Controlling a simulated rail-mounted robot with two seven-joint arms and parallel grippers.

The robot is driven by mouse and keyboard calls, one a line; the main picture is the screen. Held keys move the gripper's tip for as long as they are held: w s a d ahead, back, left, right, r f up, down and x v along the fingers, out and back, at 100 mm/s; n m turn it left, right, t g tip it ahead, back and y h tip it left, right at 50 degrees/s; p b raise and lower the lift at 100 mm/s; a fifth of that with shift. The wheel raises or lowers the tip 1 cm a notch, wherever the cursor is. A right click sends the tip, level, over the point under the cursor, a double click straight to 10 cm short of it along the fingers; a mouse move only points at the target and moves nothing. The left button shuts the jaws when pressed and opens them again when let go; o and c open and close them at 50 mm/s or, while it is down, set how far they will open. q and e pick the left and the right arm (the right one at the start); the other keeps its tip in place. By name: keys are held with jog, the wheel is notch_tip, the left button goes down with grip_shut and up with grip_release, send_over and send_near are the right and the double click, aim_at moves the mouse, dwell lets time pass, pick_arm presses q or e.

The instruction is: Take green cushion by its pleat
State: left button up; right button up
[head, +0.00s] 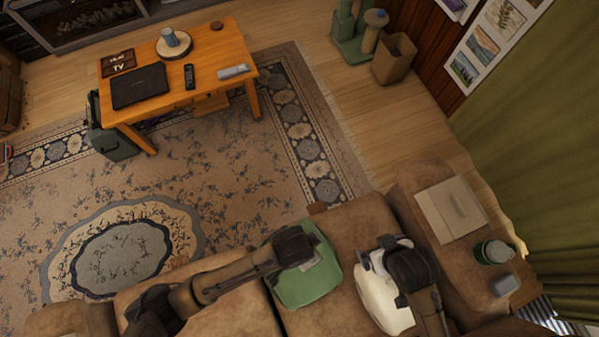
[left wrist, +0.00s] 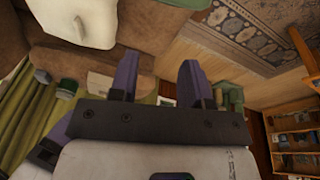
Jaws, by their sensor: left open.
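The green cushion (head: 318,277) lies on the brown sofa (head: 352,222), in the middle of the head view. My left gripper (head: 310,262) is over its upper part, and my wrist hides some of the cushion. The pleat cannot be made out, nor whether the fingers touch the cushion. In the left wrist view my left gripper (left wrist: 157,78) has its two purple fingers apart, with nothing seen held between them. A green patch at that view's top edge may be the cushion. My right gripper (head: 372,264) is by the white cushion (head: 378,298); its fingers are unclear.
The white cushion sits right of the green one and shows in the left wrist view (left wrist: 75,20). The sofa's right armrest holds a flat beige box (head: 451,208) and a green jar (head: 492,252). An orange table (head: 170,105) stands on the rug (head: 225,165), which has free room.

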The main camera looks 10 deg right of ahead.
pick_arm(q)
jog(key=a+f+b, duration=0.1)
jog(key=f+b, duration=0.1)
jog(key=f, duration=0.3)
jog(key=a+f+m+y+b, duration=0.1)
jog(key=f+b, duration=0.1)
jog(key=f, duration=0.4)
jog(key=a+f+y+b, duration=0.1)
jog(key=f+b, duration=0.2)
jog(key=f, duration=0.3)
jog(key=shift+w+a+f, duration=0.15)
jog(key=shift+w, duration=0.2)
jog(key=shift+f+b, duration=0.3)
jog(key=shift+f, duration=0.55)
pick_arm(e)
notch_tip(320, 180, down, 9)
jog(key=shift+a+f, duration=0.15)
jog(key=shift+f, duration=0.05)
pick_arm(q)
jog(key=f+b, duration=0.1)
jog(key=f, duration=0.1)
jog(key=f+b, duration=0.1)
jog(key=f, duration=0.2)
jog(key=shift+w+a+b, duration=0.1)
jog(key=shift+w+b, duration=0.1)
jog(key=shift+b, duration=0.1)
pick_arm(e)
notch_tip(320, 180, down, 3)
jog(key=shift+r, duration=0.2)
